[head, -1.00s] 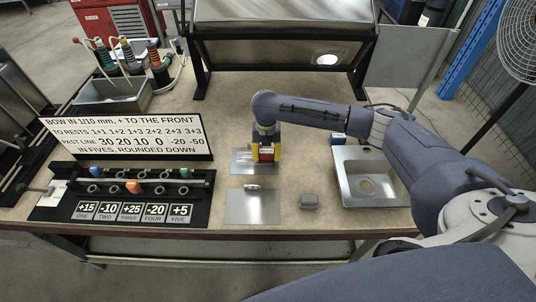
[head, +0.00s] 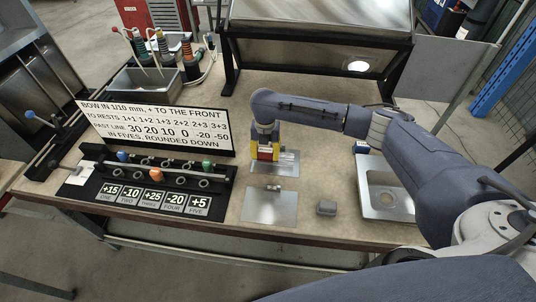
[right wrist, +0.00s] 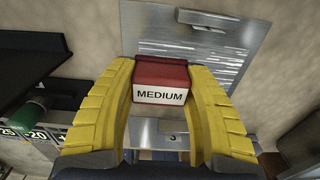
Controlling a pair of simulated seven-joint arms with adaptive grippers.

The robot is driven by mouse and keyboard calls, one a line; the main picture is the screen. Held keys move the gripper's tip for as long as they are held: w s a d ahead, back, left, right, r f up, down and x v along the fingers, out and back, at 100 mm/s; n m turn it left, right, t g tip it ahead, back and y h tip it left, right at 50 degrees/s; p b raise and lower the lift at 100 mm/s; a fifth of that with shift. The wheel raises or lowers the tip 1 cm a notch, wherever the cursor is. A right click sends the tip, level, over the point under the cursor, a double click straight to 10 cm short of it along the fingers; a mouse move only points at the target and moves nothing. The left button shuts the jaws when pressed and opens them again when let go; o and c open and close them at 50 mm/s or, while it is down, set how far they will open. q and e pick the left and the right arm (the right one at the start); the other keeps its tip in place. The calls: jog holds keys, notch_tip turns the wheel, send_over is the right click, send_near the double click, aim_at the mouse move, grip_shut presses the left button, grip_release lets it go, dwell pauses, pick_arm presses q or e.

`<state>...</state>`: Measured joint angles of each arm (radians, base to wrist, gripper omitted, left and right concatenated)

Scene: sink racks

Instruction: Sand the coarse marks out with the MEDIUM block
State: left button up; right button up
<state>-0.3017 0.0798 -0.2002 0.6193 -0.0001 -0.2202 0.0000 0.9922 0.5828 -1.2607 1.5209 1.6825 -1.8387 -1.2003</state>
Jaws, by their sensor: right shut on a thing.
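My right gripper (head: 265,148) is shut on the MEDIUM block (head: 264,157). In the right wrist view the block (right wrist: 160,83) is red with a white label reading MEDIUM, between two yellow fingers. It is at the back metal plate (head: 290,162), near that plate's left end; I cannot tell whether it touches. In the right wrist view this plate (right wrist: 218,52) shows pale streaks. A smooth front plate (head: 270,207) lies nearer the table's front edge; a tab marked 3 (right wrist: 173,138) shows in the right wrist view. My left gripper is out of view.
A grey block (head: 326,208) sits right of the front plate. A metal basin (head: 388,212) and a blue block (head: 361,147) are further right. A lettered sign (head: 155,128) and a rack with coloured pegs (head: 150,172) stand left. Bare bench lies between rack and plates.

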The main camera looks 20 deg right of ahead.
notch_tip(320, 180, up, 3)
jog(key=shift+d+f, duration=0.15)
jog(key=shift+r, duration=2.45)
